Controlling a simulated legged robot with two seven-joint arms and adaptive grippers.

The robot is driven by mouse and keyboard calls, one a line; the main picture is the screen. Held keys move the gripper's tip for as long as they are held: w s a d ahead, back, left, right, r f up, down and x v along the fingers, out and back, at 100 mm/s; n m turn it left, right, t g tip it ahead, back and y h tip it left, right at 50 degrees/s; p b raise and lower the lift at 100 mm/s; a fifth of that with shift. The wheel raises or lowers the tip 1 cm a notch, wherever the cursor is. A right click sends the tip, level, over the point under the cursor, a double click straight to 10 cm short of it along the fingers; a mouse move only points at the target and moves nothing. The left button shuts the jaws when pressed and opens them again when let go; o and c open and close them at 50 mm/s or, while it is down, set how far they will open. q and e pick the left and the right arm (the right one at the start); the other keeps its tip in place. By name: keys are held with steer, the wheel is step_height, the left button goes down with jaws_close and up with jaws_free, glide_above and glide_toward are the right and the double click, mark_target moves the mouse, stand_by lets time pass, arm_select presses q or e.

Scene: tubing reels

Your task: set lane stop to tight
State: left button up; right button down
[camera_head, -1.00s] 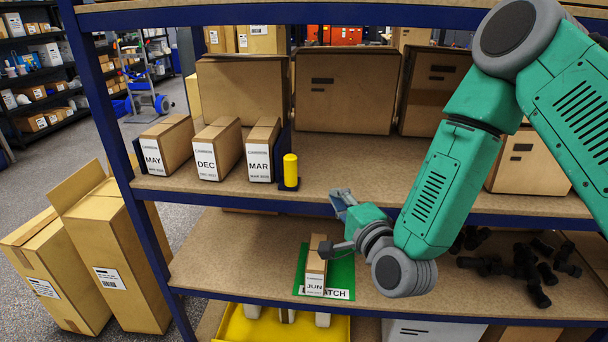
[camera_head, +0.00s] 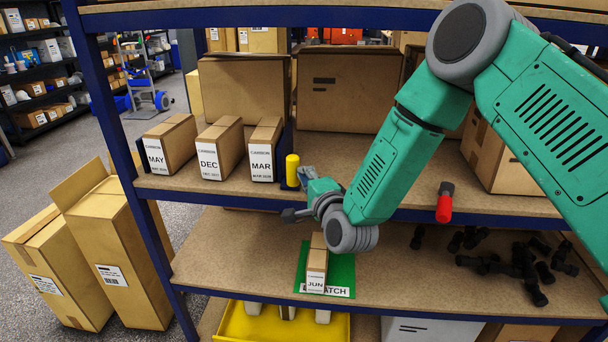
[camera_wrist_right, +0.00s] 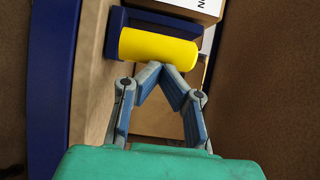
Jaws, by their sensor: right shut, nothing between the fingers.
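The lane stop is a yellow post (camera_head: 292,170) on a dark blue base, standing on the upper shelf just right of the MAR box (camera_head: 265,150). The DEC box (camera_head: 219,150) and MAY box (camera_head: 170,145) stand left of MAR in the same row. My right gripper (camera_head: 306,174) is beside the post's right side at the shelf's front. In the right wrist view, the gripper's fingertips (camera_wrist_right: 158,70) meet, empty, right at the yellow post (camera_wrist_right: 155,47); I cannot tell whether they touch it. My left gripper is not in view.
Large cartons (camera_head: 245,90) stand behind the row. The JUN box (camera_head: 316,265) sits on a green mat (camera_head: 343,272) on the lower shelf, below my right forearm. A red-handled item (camera_head: 444,205) is at the upper shelf's front edge. Black parts (camera_head: 500,262) lie lower right.

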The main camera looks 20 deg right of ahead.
mark_target(220, 148)
steer(key=shift+w+a, duration=0.2)
steer(key=shift+a, duration=0.1)
steer(key=w+a+b, duration=0.2)
steer(key=a, duration=0.2)
steer(key=w+a+b, duration=0.1)
steer(key=w+a, duration=0.2)
steer(key=a, duration=0.1)
steer(key=w+a+b, duration=0.2)
steer(key=w+a, duration=0.1)
steer(key=a, duration=0.2)
steer(key=shift+a+f+b, duration=0.1)
steer(key=shift+b, duration=0.2)
steer(key=shift+w+a, duration=0.25)
steer(key=shift+a, duration=0.05)
steer(key=shift+d, duration=0.1)
